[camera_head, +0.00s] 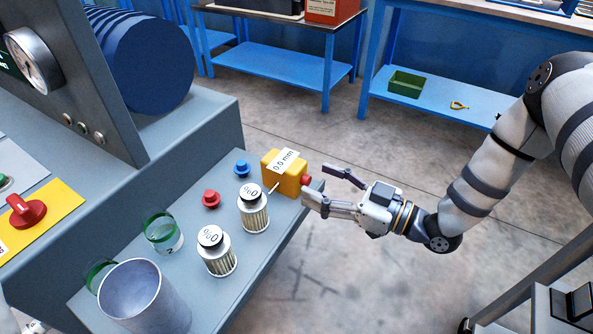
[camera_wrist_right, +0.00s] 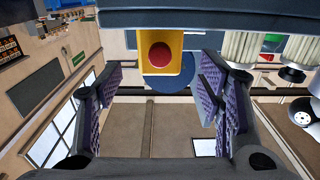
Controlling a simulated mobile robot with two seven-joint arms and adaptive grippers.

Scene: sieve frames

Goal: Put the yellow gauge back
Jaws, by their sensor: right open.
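The yellow gauge (camera_head: 289,184) is a box with a white "0.0 mm" label on top and a red button on its right side. It sits at the far right end of the grey bench shelf (camera_head: 262,262). My right gripper (camera_head: 328,185) is open and empty, just right of the gauge by its red button. In the right wrist view the yellow gauge (camera_wrist_right: 175,40) shows ahead, between the spread fingers (camera_wrist_right: 160,95). I cannot tell whether a finger touches it.
Blue tables (camera_head: 275,67) stand behind.

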